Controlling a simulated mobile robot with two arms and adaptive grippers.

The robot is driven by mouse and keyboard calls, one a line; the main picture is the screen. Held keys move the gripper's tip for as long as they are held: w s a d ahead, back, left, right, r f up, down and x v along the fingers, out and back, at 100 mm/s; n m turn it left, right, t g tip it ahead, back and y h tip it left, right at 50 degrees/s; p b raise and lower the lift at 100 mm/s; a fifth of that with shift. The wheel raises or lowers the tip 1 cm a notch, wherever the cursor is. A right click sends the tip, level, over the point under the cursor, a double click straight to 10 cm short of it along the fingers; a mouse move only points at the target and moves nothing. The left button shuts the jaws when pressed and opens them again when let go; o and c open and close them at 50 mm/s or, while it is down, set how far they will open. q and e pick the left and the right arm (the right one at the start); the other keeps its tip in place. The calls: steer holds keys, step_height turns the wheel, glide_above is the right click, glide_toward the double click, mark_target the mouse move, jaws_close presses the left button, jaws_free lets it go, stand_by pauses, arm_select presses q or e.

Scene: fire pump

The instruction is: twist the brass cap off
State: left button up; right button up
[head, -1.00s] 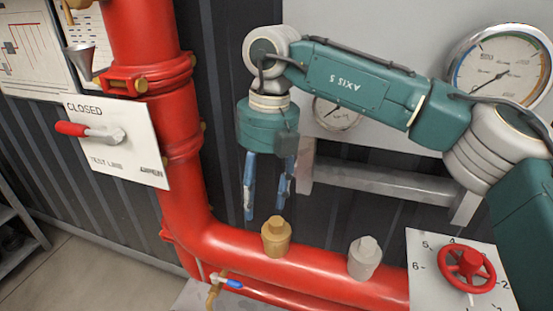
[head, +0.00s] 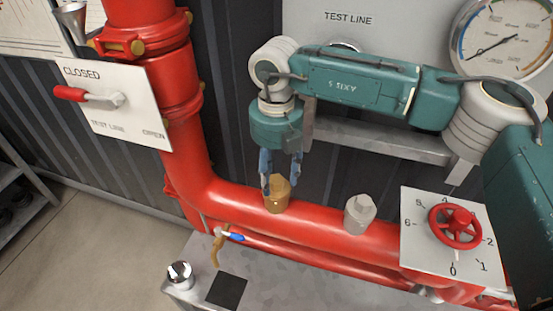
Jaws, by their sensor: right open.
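The brass cap (head: 277,196) stands upright on the top of the horizontal red pipe (head: 315,230) in the head view. My right gripper (head: 281,182) points down over it, its two blue fingers open. The fingertips are down at the level of the cap's upper part, one finger in front of its left side and the other near its right side. I cannot tell whether they touch the cap. My left gripper is not in view.
A similar grey cap (head: 360,214) stands on the pipe to the right. Farther right is a red handwheel (head: 454,226) on a numbered plate. A red lever (head: 90,97) on a white plate is at left. A small blue-handled tap (head: 228,236) hangs below the pipe.

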steer(key=shift+f, duration=0.2)
steer(key=shift+c, duration=0.5)
jaws_close()
steer(key=c, duration=0.8)
jaws_free()
jaws_close()
steer(key=shift+f+n+b, duration=0.2)
steer(key=shift+n+b, duration=0.5)
steer(key=shift+n, duration=0.3)
steer(key=n+b, duration=0.1)
steer(key=n, duration=0.1)
steer(key=shift+n, duration=0.3)
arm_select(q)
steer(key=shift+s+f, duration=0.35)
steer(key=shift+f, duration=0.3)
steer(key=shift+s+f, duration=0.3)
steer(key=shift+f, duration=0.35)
arm_select(e)
steer(key=shift+r+n, duration=0.2)
steer(key=shift+n, duration=0.7)
